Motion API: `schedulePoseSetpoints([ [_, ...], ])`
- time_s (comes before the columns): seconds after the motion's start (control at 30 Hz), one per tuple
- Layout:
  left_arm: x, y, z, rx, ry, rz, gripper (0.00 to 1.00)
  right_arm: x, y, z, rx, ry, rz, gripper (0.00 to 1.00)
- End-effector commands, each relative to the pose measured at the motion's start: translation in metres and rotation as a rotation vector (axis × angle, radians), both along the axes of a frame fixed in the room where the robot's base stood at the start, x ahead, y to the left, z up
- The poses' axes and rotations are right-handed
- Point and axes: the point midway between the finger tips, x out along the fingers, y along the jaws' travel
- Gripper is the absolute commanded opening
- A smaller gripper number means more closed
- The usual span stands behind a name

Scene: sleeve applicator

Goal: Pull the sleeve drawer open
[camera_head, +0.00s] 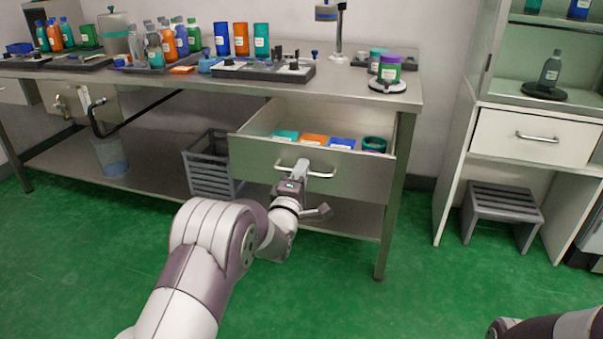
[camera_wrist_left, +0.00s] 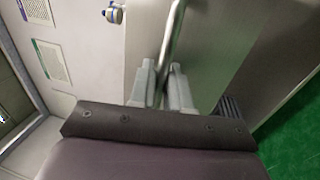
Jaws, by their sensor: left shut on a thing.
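The sleeve drawer (camera_head: 255,165) under the right end of the steel bench stands pulled out, with its inside showing. Teal (camera_head: 285,136), orange (camera_head: 314,140) and blue (camera_head: 342,143) flat sleeves and a dark green round item (camera_head: 374,145) lie in it. My left gripper (camera_head: 296,172) is at the drawer's front, shut on the bar handle (camera_head: 322,175). In the left wrist view, the fingers (camera_wrist_left: 163,85) close on both sides of the metal handle (camera_wrist_left: 172,45). My right gripper is not in view; only part of my right arm shows at the bottom right.
The bench top (camera_head: 190,84) holds bottles, coloured cups, trays and a jar (camera_head: 389,67) on a round stand. A cabinet (camera_head: 535,138) and step stool (camera_head: 502,205) stand at right. Green floor before the bench is clear.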

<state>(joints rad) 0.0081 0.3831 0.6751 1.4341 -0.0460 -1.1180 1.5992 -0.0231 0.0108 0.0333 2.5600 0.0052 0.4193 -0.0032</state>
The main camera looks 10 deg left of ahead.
Motion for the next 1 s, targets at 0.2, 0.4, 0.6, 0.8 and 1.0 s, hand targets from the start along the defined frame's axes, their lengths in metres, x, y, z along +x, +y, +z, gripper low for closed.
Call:
schedulePoseSetpoints([
  [0.2,0.0,0.0,-0.001,0.0,0.001,0.0,0.0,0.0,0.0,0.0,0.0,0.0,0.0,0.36],
  [0.4,0.0,0.0,-0.001,0.0,0.001,0.0,0.3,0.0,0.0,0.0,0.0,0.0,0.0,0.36],
  [0.6,0.0,0.0,0.0,0.0,0.0,0.0,0.3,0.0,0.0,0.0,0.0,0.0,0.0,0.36],
  [0.8,-0.019,0.001,0.0,0.0,0.002,0.0,0.3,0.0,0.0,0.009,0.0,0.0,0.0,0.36],
  [1.0,-0.073,0.002,-0.01,0.0,0.004,0.0,0.3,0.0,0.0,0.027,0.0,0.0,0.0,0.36],
])
